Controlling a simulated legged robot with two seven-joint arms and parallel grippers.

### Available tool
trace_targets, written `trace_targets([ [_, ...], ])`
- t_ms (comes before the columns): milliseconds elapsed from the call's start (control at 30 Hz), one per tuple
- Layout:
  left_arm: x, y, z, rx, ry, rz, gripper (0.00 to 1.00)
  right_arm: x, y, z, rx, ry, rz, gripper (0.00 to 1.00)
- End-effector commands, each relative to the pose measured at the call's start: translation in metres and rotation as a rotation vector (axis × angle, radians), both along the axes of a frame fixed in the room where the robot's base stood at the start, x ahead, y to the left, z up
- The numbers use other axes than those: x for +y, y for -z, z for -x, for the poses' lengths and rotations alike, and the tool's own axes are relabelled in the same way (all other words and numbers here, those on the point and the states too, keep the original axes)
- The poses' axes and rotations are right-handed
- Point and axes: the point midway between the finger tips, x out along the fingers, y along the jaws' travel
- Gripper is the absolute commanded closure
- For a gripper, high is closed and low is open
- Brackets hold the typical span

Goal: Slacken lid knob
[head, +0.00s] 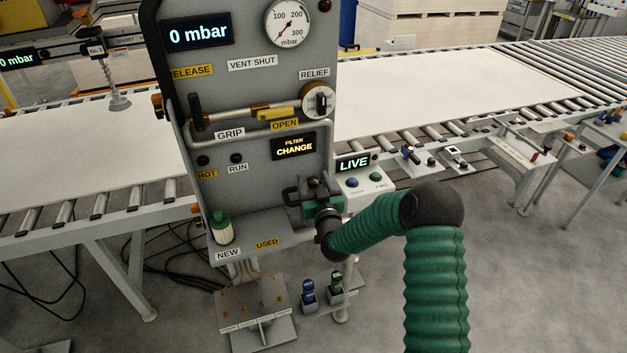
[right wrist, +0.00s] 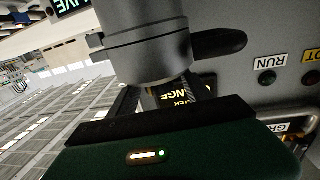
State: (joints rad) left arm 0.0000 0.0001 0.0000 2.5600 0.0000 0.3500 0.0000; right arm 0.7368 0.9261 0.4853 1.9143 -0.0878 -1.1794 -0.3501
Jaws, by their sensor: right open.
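My right gripper (head: 303,190) is in front of the grey panel, just below the FILTER CHANGE display, and largely covers what is behind it. In the right wrist view, a dark grey banded cylinder (right wrist: 145,45) is close in front of the open jaws (right wrist: 168,97). A black rounded lobe (right wrist: 220,43) sticks out from its right side; it looks like the lid knob, but I cannot be sure. I cannot tell whether the fingers touch the cylinder. My left gripper is not in view.
A green-capped white filter (head: 222,228) stands on the NEW side of the shelf (head: 284,240); the USED side looks empty. A LIVE box with buttons (head: 364,182) is close right of my gripper. A yellow lever (head: 275,114) sits above. Roller conveyors (head: 450,120) flank the panel.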

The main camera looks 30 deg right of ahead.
Motion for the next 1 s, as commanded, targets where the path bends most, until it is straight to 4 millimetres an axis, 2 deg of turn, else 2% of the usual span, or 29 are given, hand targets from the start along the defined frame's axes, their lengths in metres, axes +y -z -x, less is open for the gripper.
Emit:
trace_targets([
  [33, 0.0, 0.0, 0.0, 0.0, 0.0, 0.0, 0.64, 0.0, 0.0, 0.0, 0.0, 0.0, 0.0, 0.45],
  [400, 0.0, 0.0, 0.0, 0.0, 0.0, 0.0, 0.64, -0.001, 0.001, 0.0, 0.001, 0.0, -0.001, 0.94],
  [467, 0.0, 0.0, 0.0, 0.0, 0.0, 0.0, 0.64, -0.001, 0.001, 0.0, 0.001, 0.0, -0.001, 1.0],
  [767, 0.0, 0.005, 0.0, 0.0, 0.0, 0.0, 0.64, -0.001, 0.002, 0.0, 0.0, -0.028, 0.0, 1.0],
  [1000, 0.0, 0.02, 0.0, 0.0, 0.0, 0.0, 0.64, -0.002, 0.004, 0.001, 0.001, -0.145, 0.002, 1.0],
])
